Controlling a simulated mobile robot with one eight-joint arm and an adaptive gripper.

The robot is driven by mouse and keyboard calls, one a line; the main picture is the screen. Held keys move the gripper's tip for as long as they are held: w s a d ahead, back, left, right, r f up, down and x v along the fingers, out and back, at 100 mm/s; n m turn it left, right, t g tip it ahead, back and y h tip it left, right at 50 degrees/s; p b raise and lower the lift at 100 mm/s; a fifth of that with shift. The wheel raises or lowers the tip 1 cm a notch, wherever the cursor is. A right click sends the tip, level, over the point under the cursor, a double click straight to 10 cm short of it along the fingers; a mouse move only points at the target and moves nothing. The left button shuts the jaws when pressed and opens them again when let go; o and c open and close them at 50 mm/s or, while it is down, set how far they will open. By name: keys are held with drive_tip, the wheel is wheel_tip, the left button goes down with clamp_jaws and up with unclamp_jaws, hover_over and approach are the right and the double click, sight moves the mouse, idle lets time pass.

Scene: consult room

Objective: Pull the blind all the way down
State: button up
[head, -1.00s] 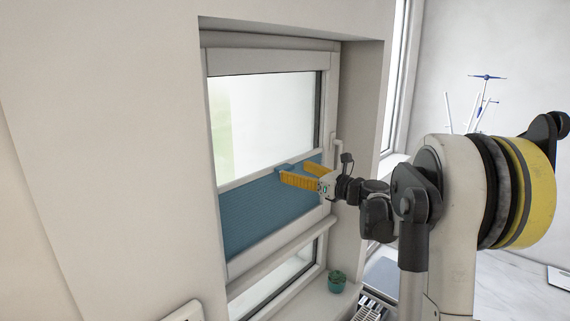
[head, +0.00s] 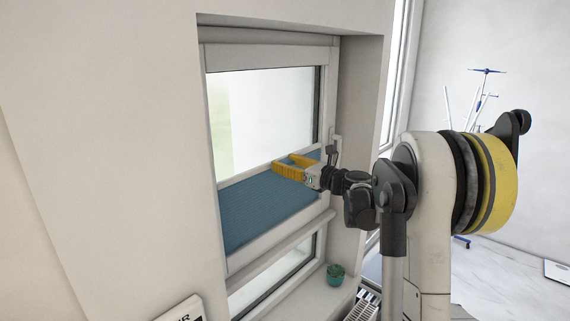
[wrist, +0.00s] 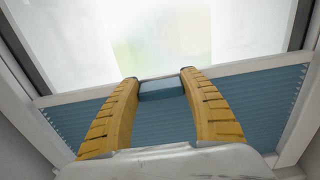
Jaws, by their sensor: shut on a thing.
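The blue pleated blind (head: 255,211) covers the lower part of the upper window pane, below a pale rail (head: 240,181). The pane above the rail is clear and bright. My gripper (head: 284,161) reaches the rail from the right with its two yellow fingers. In the wrist view, my gripper (wrist: 159,74) has its fingertips on either side of a small blue tab (wrist: 162,88) at the middle of the rail and is shut on it. Blue fabric (wrist: 75,118) shows on both sides of the fingers. The contact faces at the tab are hard to see.
The pale window frame (head: 270,60) surrounds the pane, with a handle (head: 338,150) on its right side. A radiator (head: 362,308) is below. A blue-and-white stand (head: 485,95) is far right.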

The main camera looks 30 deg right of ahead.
wheel_tip(320, 180, down, 18)
drive_tip(key=b, duration=1.4)
drive_tip(key=shift+r, duration=0.2)
drive_tip(key=o, duration=1.4)
drive_tip(key=shift+o, duration=0.2)
drive_tip(key=v, duration=1.2)
